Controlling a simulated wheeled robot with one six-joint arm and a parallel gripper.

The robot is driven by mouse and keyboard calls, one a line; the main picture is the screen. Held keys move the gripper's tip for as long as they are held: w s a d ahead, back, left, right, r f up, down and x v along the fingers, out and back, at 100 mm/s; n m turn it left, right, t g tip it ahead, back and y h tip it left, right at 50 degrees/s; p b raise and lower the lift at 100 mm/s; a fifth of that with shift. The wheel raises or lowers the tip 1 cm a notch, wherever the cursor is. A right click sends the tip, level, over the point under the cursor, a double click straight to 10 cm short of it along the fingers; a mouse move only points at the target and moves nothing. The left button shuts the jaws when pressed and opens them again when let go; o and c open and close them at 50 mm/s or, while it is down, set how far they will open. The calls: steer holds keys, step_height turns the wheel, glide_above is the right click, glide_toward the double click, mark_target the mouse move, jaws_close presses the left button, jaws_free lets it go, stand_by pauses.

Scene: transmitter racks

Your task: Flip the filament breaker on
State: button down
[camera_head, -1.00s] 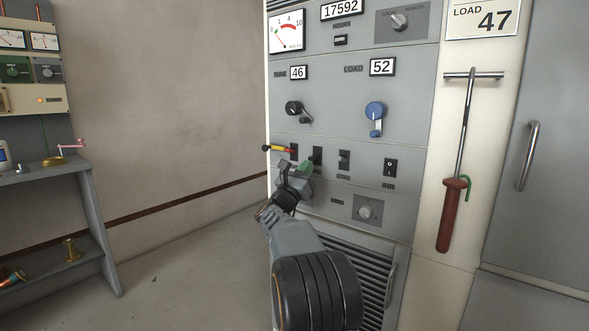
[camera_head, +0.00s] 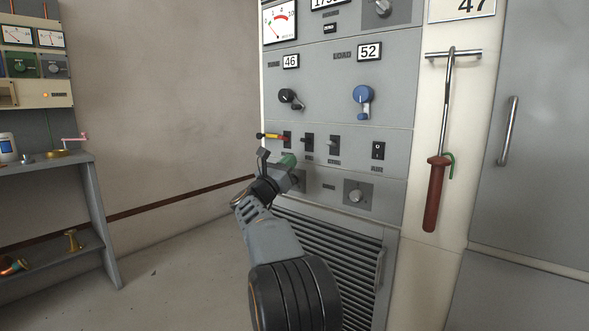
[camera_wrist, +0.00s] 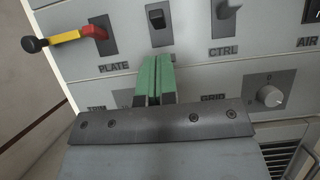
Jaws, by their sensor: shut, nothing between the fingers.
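A row of breakers crosses the grey rack panel. The one labelled PLATE (camera_wrist: 104,36) has a red and yellow handle with a black knob sticking out to the left. To its right is a black toggle breaker (camera_wrist: 157,22), also in the head view (camera_head: 308,143); my fingers cover where its label would be, so I cannot read it as filament. I cannot tell whether its lever is on or off. My gripper (camera_wrist: 155,64), with green fingers pressed together and empty, is just below this breaker, apparently apart from it. It also shows in the head view (camera_head: 288,161).
The CTRL breaker (camera_wrist: 228,12) and AIR switch (camera_head: 378,151) lie to the right. Below are a GRID knob (camera_head: 356,192) and a louvred vent (camera_head: 330,265). A red-handled hook (camera_head: 436,195) hangs at right. A bench (camera_head: 85,200) stands at left; floor between is clear.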

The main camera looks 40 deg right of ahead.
steer(key=shift+v, duration=2.25)
steer(key=shift+s, duration=0.15)
steer(key=w+a+r+n+t+y+p, duration=0.5)
steer(key=a+r+n+t+y+p, duration=0.7)
steer(key=n, duration=0.8)
steer(key=s+a+r+n+t+y+p, duration=0.1)
steer(key=a+n+y+p, duration=0.6)
steer(key=a+n+p, duration=0.45)
steer(key=s+a+n+g+y+p, duration=0.1)
steer(key=s+a+n+g+p, duration=0.1)
steer(key=s+n+g+p, duration=0.2)
steer(key=s+a+f+n+g+y+p, duration=0.1)
steer(key=s+a+n+g+y+p, duration=0.1)
steer(key=s+n+p, duration=0.6)
steer(key=s+a+n+g+y+p, duration=0.1)
steer(key=s+a+n+g+p, duration=0.2)
steer(key=s+n+g+p, duration=0.3)
steer(key=s+n, duration=0.3)
steer(key=s, duration=0.3)
steer(key=shift+s+a+f+g+p, duration=0.2)
steer(key=shift+a+f+g+p, duration=0.1)
steer(key=shift+p, duration=0.05)
